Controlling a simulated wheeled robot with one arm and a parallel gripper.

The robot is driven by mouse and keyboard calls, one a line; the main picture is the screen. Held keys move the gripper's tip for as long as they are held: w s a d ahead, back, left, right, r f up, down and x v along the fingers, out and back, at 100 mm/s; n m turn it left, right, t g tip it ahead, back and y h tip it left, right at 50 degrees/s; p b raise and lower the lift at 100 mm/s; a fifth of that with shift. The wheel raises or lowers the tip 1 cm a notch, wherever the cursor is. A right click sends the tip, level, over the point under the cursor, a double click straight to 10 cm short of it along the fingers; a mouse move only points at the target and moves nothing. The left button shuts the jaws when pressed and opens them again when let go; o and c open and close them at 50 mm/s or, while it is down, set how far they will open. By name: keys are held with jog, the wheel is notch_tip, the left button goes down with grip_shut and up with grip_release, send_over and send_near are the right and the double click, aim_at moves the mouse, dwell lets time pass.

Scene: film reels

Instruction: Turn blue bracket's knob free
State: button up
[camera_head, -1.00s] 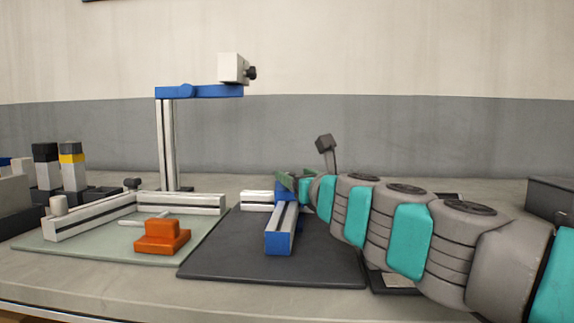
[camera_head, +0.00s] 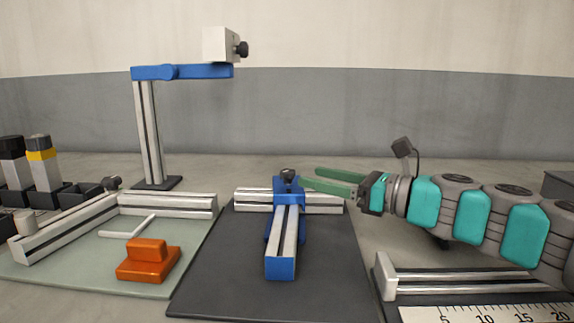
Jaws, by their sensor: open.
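The blue bracket (camera_head: 290,192) sits where two silver rails meet on the dark mat, with a dark knob (camera_head: 288,174) on top. One rail (camera_head: 330,203) runs crosswise behind. The other rail (camera_head: 284,235) points toward me and ends in a blue cap (camera_head: 280,268). My gripper (camera_head: 307,178) comes in from the right with its two green fingers apart, pointing left. The fingertips are close to the right side of the bracket and knob. I see no grip on the knob, and I cannot tell whether a finger touches the bracket.
A blue-armed stand (camera_head: 182,72) with a white block rises at the back left. An orange block (camera_head: 148,262) lies on the pale green mat (camera_head: 90,265) among rails. A silver rail (camera_head: 470,279) and a ruler (camera_head: 490,314) lie front right. The dark mat (camera_head: 225,275) is clear left of the bracket.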

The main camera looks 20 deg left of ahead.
aim_at(294, 172)
jog(key=shift+x, duration=3.7)
grip_shut()
